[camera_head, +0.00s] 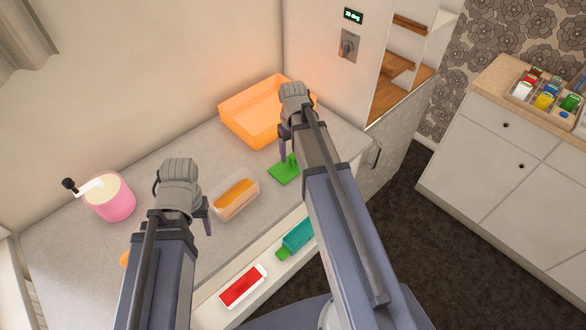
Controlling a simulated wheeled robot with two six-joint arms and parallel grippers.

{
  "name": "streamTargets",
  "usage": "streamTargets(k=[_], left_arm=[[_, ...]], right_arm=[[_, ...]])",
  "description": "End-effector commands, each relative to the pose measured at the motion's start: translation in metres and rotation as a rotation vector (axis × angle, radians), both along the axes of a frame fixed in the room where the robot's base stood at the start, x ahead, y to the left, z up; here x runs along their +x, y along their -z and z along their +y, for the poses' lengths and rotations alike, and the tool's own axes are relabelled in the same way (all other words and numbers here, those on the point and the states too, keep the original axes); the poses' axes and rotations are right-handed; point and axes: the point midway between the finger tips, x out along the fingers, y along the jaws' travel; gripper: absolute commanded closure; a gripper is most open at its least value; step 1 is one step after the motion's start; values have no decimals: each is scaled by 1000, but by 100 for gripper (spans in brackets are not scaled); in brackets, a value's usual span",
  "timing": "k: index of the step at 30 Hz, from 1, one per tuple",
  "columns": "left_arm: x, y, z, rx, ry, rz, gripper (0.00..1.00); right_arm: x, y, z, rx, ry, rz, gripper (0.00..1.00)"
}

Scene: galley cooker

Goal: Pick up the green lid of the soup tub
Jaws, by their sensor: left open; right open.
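The green lid (283,173) lies on the grey counter, close to its front edge. It is flat with a raised part, and my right arm partly covers it. The soup tub (223,208) is a clear box with orange contents, left of the lid and apart from it. My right gripper (284,149) is open, just above and behind the lid; one finger shows and the arm hides the rest. My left gripper (206,221) is open beside the left end of the tub; its other finger is hidden behind the wrist.
An orange bin (237,124) stands at the back. An orange thing (124,259) is mostly hidden by my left arm.

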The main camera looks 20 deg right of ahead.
Motion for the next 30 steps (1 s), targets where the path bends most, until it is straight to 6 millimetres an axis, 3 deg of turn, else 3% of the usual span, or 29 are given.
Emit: streamTargets(k=[1,4,13,30], left_arm=[[0,14,0,0,0,0,44],[0,23,0,0,0,0,44],[0,23,0,0,0,0,44],[0,23,0,0,0,0,44]], right_arm=[[0,14,0,0,0,0,32],[0,23,0,0,0,0,32],[0,23,0,0,0,0,32],[0,23,0,0,0,0,96]])
